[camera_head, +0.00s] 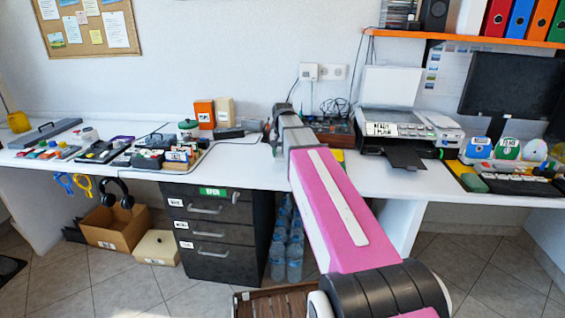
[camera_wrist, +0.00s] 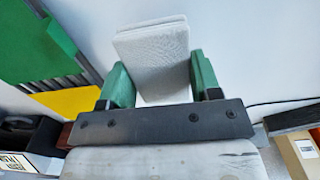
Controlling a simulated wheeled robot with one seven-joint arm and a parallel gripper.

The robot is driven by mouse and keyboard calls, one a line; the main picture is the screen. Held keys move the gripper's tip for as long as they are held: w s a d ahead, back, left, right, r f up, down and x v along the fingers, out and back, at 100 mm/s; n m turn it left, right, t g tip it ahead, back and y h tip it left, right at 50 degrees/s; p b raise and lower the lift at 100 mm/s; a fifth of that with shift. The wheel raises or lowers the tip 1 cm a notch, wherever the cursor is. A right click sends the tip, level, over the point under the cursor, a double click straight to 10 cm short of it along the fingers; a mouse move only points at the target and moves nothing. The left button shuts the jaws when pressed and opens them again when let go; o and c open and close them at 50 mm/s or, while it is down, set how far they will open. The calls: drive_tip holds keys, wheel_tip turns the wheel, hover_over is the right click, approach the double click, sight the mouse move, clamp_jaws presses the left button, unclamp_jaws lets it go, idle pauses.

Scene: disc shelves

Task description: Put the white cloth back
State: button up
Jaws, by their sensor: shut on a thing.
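The white cloth (camera_wrist: 153,48), a folded, textured pad, is between the two green fingers of my gripper (camera_wrist: 162,74) in the wrist view. My gripper is shut on it, and the cloth sticks out beyond the fingertips. In the head view my arm reaches over the desk towards the wall, and its far end hides the fingers. I cannot make out the cloth in the head view.
In the wrist view a green and grey slatted thing (camera_wrist: 45,48) with a yellow part lies left of my fingers. On the desk (camera_head: 245,165), an orange box (camera_head: 204,114) stands left of my arm and a printer (camera_head: 405,122) right of it. Drawers (camera_head: 208,235) stand below.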

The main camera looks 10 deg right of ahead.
sight(283, 167)
drive_tip(key=shift+f, duration=1.9)
drive_tip(key=o, duration=0.9)
drive_tip(key=shift+f, duration=0.1)
wheel_tip(283, 167, up, 12)
drive_tip(key=shift+r, duration=0.15)
